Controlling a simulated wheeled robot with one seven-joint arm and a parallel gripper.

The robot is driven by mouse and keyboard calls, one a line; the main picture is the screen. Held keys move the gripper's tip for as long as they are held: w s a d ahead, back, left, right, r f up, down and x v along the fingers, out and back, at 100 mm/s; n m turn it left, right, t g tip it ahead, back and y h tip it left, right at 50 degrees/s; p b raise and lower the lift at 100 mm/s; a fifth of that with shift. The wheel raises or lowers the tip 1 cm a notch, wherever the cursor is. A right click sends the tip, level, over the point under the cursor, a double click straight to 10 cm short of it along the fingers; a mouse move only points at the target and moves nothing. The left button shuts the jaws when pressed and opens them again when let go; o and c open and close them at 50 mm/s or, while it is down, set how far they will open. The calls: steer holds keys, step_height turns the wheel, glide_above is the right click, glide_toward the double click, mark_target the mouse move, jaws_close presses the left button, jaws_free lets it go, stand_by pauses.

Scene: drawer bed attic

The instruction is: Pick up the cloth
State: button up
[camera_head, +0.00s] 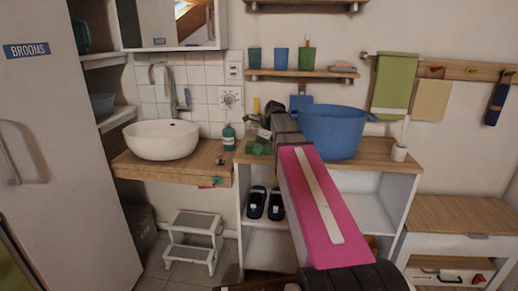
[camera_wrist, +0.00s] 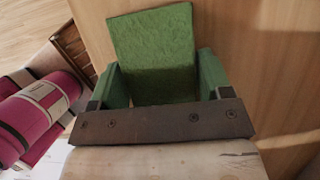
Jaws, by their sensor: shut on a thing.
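The green cloth (camera_wrist: 152,45) looks like a folded, textured square in the wrist view, on or just above a wooden surface. My gripper (camera_wrist: 158,88) has a green finger on each side of the cloth's near part and is shut on it. In the head view the green cloth (camera_head: 258,148) shows small at the far end of my pink arm, at the wooden counter. My gripper (camera_head: 266,134) is there too, partly hidden by my arm. I cannot tell whether the cloth still touches the wood.
A blue basin (camera_head: 334,130) stands on the wooden counter (camera_head: 375,156), close right of my arm. Left are a green bottle (camera_head: 229,137) and a white sink (camera_head: 161,139). A shelf (camera_head: 302,74) with cups hangs above. A step stool (camera_head: 194,241) stands on the floor.

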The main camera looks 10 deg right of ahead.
steer(key=shift+r, duration=0.15)
steer(key=shift+r, duration=0.55)
step_height(320, 180, up, 2)
steer(key=shift+r, duration=0.25)
steer(key=s+a+r, duration=0.1)
steer(key=a+r, duration=0.6)
steer(key=a, duration=0.4)
steer(key=shift+s+a, duration=0.25)
steer(key=shift+a, duration=0.05)
steer(key=shift+r, duration=0.1)
steer(key=o, duration=0.4)
steer(key=c, duration=0.3)
steer(key=shift+o, duration=1)
